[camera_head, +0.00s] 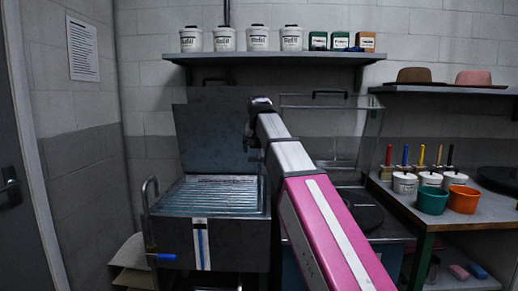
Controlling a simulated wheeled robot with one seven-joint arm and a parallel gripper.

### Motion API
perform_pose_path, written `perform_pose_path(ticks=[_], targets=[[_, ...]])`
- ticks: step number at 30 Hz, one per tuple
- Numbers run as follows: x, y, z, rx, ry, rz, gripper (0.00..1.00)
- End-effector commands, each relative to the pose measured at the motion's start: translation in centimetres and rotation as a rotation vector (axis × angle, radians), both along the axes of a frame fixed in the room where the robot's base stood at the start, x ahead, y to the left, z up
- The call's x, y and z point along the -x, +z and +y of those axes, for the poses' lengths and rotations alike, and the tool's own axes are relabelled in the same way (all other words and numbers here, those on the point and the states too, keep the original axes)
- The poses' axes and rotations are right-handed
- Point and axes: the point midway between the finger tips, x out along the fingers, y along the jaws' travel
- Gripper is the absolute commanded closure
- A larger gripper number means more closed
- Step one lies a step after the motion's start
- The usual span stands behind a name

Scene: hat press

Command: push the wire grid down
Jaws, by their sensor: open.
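A thin see-through rectangular frame with a dark top handle, which looks like the wire grid (342,124), stands raised near the back wall, right of centre. Its mesh is too fine to make out, and my arm hides its lower left part. To its left, a grey metal press (168,229) has its solid lid (207,139) standing up and a ribbed bed (215,194) open below. My gripper (250,132) is at the lid's right edge in the picture, left of the raised frame. It is open and looks empty; its fingers are small and dark.
A dark round plate (360,214) lies below the raised frame. A wall shelf (275,58) with white pots is above. On the right, a bench (480,218) holds pots, bowls and brushes; hats sit on a shelf (440,89). A bent metal handle (149,205) sticks out at the left.

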Motion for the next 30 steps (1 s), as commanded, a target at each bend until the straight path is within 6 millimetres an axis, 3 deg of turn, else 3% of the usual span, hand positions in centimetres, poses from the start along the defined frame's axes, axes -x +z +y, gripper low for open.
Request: perform_pose_path(ticks=[8,14,23,30], targets=[[0.0,-0.1,0.0,0.0,0.0,0.0,0.05],[0.0,-0.1,0.0,0.0,0.0,0.0,0.71],[0.1,-1.5,0.0,0.001,0.0,0.001,0.7],[0.3,-6.4,-0.1,0.001,0.001,0.003,0.7]])
